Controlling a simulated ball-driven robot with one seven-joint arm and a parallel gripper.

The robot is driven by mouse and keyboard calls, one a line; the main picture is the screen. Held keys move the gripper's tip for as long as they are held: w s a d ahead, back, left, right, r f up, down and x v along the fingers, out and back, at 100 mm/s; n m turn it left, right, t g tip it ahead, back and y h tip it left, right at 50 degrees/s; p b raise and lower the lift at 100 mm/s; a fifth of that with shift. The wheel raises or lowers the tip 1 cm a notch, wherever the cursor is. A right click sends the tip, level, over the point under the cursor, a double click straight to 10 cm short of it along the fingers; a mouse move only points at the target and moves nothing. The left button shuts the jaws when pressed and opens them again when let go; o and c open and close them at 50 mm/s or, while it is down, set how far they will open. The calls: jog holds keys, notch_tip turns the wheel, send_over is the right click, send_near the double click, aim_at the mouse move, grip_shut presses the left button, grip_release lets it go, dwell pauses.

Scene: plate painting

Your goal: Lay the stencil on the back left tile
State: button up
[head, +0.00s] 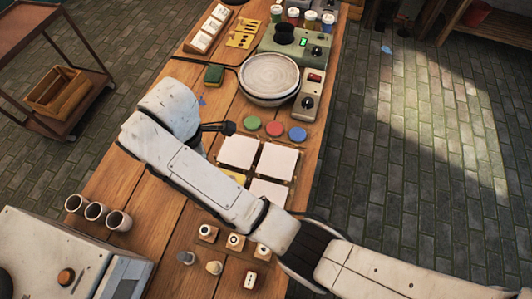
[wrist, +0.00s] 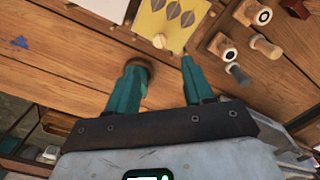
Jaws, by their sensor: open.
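The stencil (wrist: 172,18) is a yellow sheet with dark leaf shapes and a small pale knob at its near edge in the wrist view. In the head view a yellow sliver (head: 237,177) shows beside my arm, at the front left tile place; the rest is hidden. The back left tile (head: 238,152) is white and bare where it shows; a white tile (wrist: 105,8) also shows left of the stencil in the wrist view. My gripper (wrist: 162,66) is open and empty, its teal fingers just short of the stencil's knob. The head view hides its fingers behind my arm.
Two more white tiles (head: 278,160) (head: 270,193) lie on the right. Stamps (head: 235,241) stand in front, close right of my gripper in the wrist view (wrist: 258,12). Cups (head: 97,212) stand at the left.

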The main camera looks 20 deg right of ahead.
jog(key=s+d+f+m, duration=0.1)
jog(key=d+f, duration=0.1)
jog(key=d, duration=0.1)
jog(key=s+d+f+m, duration=0.2)
jog(key=d, duration=0.1)
jog(key=s+d+f+m, duration=0.1)
jog(key=s+d+m, duration=0.1)
jog(key=d, duration=0.2)
jog(key=shift+d+f+y, duration=0.1)
jog(key=shift+f+y, duration=0.2)
jog(key=shift+f, duration=0.1)
jog(key=s+d+m, duration=0.1)
jog(key=s+d, duration=0.1)
jog(key=s+d+f+m, duration=0.1)
jog(key=s+d+m, duration=0.1)
jog(key=d, duration=0.1)
jog(key=s+d+f+m, duration=0.1)
jog(key=s+d, duration=0.1)
jog(key=d, duration=0.1)
jog(key=shift+f+m, duration=0.2)
jog(key=shift+m, duration=0.2)
jog(key=s+d+m+t, duration=0.1)
jog(key=s+d+m, duration=0.8)
jog(key=s+d, duration=0.3)
jog(key=s+r, duration=0.1)
jog(key=s, duration=0.2)
jog(key=shift+s+d+h, duration=0.2)
jog(key=shift+d+h, duration=0.1)
jog(key=shift+h, duration=0.1)
jog(key=shift+a, duration=0.1)
